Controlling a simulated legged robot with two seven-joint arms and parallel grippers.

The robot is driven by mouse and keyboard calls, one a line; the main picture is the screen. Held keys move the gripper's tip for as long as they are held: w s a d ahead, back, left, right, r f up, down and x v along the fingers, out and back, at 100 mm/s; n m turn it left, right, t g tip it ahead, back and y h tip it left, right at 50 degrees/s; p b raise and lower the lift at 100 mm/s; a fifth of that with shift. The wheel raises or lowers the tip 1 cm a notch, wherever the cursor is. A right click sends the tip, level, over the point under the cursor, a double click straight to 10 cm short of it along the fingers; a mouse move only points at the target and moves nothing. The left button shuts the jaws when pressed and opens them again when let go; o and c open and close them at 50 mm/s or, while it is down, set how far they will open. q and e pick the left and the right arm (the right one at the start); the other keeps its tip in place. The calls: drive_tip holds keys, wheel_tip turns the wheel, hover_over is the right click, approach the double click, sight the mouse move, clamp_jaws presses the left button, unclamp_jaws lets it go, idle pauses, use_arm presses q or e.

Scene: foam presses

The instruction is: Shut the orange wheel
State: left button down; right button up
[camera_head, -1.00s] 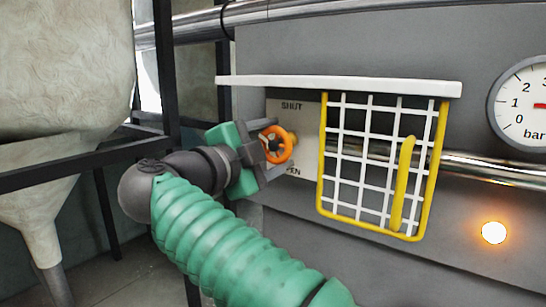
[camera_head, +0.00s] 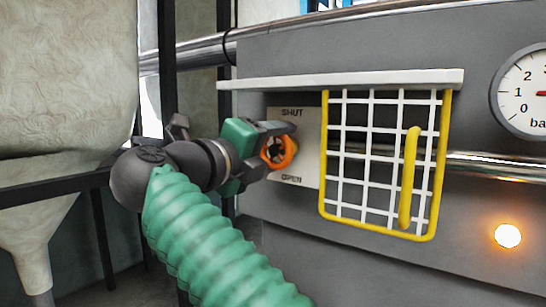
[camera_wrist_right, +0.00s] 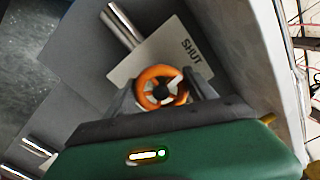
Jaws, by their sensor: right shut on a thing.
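The fingers hide part of the rim. My left gripper is not in view.
A yellow-framed white mesh guard (camera_head: 385,165) stands just right of the wheel. A white ledge (camera_head: 340,80) runs above both. A gauge (camera_head: 525,92) and a glowing orange lamp (camera_head: 507,236) are at the right. A dark post (camera_head: 168,60) stands at the left.

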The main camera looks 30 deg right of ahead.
drive_tip(key=shift+f+m, duration=0.4)
drive_tip(key=shift+m, duration=0.4)
drive_tip(key=o, duration=1.3)
drive_tip(key=shift+o, duration=0.4)
drive_tip(key=shift+r, duration=0.15)
drive_tip(key=shift+a, duration=0.1)
drive_tip(key=shift+r, duration=0.1)
drive_tip(key=v, duration=1.6)
drive_tip(key=shift+a, duration=0.3)
